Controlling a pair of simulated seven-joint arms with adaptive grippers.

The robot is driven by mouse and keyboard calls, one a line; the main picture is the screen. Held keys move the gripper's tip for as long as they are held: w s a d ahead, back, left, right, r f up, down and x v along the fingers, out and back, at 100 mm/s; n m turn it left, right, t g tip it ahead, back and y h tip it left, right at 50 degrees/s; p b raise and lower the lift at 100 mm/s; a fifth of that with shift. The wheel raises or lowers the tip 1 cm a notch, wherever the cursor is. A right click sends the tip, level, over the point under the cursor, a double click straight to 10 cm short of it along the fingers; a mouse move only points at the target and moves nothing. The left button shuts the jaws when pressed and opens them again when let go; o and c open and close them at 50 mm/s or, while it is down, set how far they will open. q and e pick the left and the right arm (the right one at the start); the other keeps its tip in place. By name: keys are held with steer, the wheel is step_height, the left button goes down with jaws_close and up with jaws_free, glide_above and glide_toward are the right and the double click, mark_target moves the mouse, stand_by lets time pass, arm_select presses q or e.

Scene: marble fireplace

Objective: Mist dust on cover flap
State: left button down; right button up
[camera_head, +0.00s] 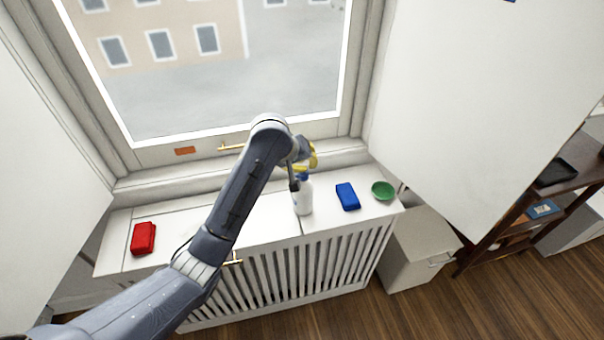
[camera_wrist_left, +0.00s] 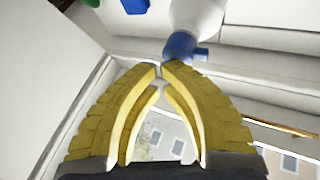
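A white spray bottle (camera_head: 304,198) with a blue head (camera_head: 303,177) stands upright on the white radiator cover below the window. Its blue head (camera_wrist_left: 182,48) and white body (camera_wrist_left: 197,16) also show in the left wrist view, beyond my fingertips. My left gripper (camera_head: 313,158) is just above and behind the bottle. In the left wrist view its yellow fingers (camera_wrist_left: 160,68) come together at the tips, with nothing visible between them. Whether they touch the blue head is unclear. The cover's flat top (camera_head: 255,225) has seams across it; my arm hides part of it. My right gripper is out of view.
A red block (camera_head: 143,238) lies on the cover's left end. A blue block (camera_head: 347,197) and a green bowl (camera_head: 383,190) are right of the bottle. The window frame (camera_head: 200,150) rises behind. A white cabinet (camera_head: 420,250) and a dark shelf (camera_head: 525,205) stand at right.

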arm_select(q)
steer(key=shift+r, duration=0.15)
stand_by(0.4)
steer(key=shift+r, duration=3.25)
